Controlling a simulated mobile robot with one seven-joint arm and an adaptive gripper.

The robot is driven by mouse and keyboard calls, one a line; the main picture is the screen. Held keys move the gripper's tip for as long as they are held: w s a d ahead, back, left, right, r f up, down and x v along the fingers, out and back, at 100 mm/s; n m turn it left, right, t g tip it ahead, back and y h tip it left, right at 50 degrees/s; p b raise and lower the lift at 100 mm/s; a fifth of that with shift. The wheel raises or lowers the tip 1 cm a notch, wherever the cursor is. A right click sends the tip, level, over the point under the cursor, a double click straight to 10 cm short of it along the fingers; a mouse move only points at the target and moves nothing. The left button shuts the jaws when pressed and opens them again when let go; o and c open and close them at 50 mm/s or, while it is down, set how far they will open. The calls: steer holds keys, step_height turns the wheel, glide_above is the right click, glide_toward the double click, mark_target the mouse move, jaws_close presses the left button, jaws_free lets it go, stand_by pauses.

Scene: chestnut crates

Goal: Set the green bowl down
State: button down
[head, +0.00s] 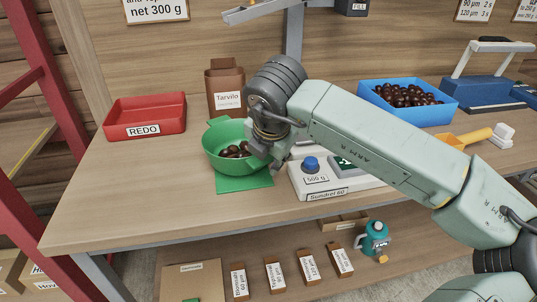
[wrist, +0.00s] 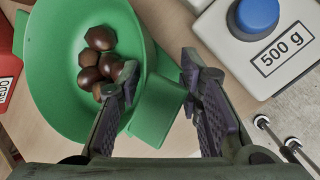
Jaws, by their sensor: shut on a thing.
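The green bowl (head: 213,158) holds several brown chestnuts and is over the flat green mat (head: 246,184) on the bench. My gripper (head: 268,160) is at the bowl's right side. In the wrist view my gripper (wrist: 160,76) has one finger inside the bowl (wrist: 52,70) and one outside, shut on its wall. The chestnuts (wrist: 97,60) lie together in the bowl near the inner finger. Part of the mat (wrist: 158,112) shows between the fingers. I cannot tell whether the bowl's base touches the mat.
A red REDO tray (head: 145,117) is left, a paper bag (head: 226,88) behind. A blue chestnut crate (head: 440,113) and yellow scoop (head: 468,138) are right. The bench's front left is clear.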

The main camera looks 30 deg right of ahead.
steer(key=shift+f, duration=0.15)
steer(key=c, duration=1.1)
jaws_free()
steer(key=shift+r, duration=0.25)
steer(key=b+v, duration=0.1)
steer(key=v, duration=1.1)
steer(key=shift+b, duration=0.35)
steer(key=shift+f, duration=0.1)
